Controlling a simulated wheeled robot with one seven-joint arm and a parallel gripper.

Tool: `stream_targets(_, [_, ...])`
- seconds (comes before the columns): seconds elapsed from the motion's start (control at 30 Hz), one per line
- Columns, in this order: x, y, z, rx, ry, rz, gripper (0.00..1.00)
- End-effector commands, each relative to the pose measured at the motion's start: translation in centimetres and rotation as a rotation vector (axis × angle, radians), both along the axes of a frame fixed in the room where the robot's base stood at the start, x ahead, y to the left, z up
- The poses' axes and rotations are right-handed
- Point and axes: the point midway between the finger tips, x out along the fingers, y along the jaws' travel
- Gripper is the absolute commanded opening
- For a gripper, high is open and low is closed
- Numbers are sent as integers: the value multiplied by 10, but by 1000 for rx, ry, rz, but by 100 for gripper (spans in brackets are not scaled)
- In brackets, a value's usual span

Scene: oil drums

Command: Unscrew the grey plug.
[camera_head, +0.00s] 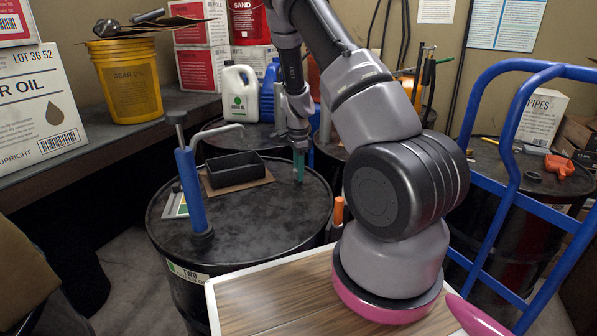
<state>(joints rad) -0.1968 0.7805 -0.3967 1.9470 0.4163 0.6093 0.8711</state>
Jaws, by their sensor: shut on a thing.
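A black oil drum (265,225) marked "TWO" stands in front of me, with a blue hand pump (191,190) upright on its lid. My gripper (299,167) points down at the right back part of this lid. Its teal fingertips are close together and reach down to the lid. They are shut on the grey plug, which is too small and too covered by the fingers to make out. I cannot tell whether the plug is still seated or lifted.
A black tray (234,183) on cardboard lies left of my gripper on the lid. Jugs (240,93) stand on a drum behind. A blue hand truck (515,150) is at right. A yellow bucket (127,85) stands on the left shelf.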

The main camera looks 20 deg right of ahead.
Motion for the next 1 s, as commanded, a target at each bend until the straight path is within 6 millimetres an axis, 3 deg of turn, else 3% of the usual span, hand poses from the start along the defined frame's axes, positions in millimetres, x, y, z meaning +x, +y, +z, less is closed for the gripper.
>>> stream_targets(0.13, [0,0,0,2,1,66,0])
stream_targets(0.4, [0,0,0,2,1,504,0])
stream_targets(0.77, [0,1,0,2,1,571,0])
stream_targets(1.0, [0,1,1,4,1,960,0])
